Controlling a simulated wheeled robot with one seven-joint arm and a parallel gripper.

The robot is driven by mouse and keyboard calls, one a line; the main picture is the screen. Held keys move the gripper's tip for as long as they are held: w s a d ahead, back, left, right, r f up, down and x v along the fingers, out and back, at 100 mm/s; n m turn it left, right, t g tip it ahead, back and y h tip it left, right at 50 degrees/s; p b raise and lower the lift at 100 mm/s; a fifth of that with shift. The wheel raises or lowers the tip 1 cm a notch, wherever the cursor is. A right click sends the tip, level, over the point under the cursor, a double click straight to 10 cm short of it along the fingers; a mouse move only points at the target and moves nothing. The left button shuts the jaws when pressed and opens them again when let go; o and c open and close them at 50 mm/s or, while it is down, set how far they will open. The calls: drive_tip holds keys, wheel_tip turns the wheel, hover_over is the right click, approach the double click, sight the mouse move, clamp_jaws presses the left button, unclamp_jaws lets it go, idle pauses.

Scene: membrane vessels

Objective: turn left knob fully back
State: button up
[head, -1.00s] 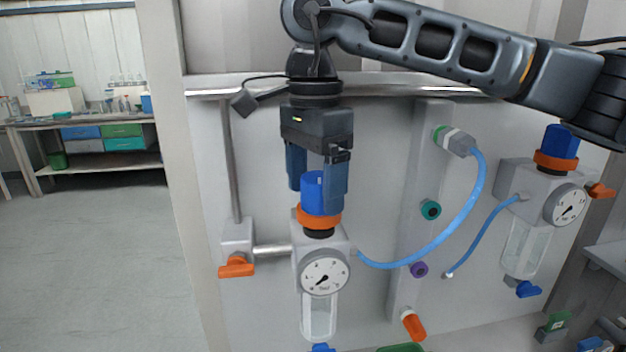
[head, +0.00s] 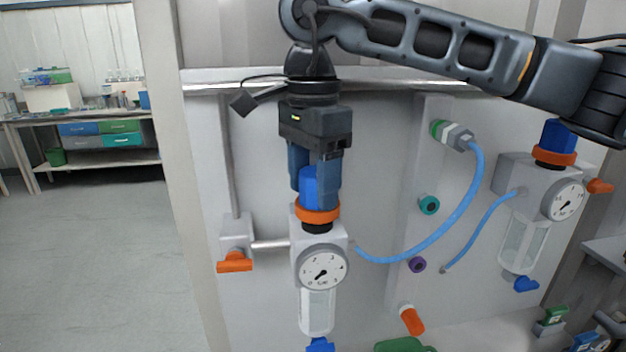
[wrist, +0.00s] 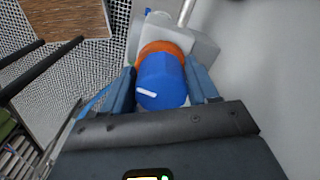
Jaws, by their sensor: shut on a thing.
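The left knob (head: 309,187) is blue and sits on an orange collar (head: 318,214) on top of the left regulator. My gripper (head: 315,180) reaches down from above and is shut on this knob, one finger on each side. In the wrist view the blue knob (wrist: 161,82) lies between the two fingers, with a white mark on its top pointing left. The left gauge (head: 322,268) is below, its needle pointing to the lower left. A clear bowl (head: 317,312) hangs under it.
A second regulator with its own blue knob (head: 558,136) is at the right. A blue hose (head: 462,205) curves between them. An orange valve handle (head: 235,266) is left of the left regulator. A metal rail (head: 400,84) runs behind my wrist.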

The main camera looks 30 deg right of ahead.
sight(314, 173)
drive_tip(key=shift+f+n+b, duration=0.25)
drive_tip(key=shift+n+b, duration=0.25)
drive_tip(key=shift+b, duration=0.4)
drive_tip(key=shift+r+n+b, duration=0.3)
drive_tip(key=shift+n+b, duration=0.25)
drive_tip(key=shift+n, duration=0.05)
drive_tip(key=o, duration=1)
drive_tip(key=shift+r+b, duration=0.55)
drive_tip(key=shift+r, duration=3.3)
drive_tip(key=shift+s, duration=0.1)
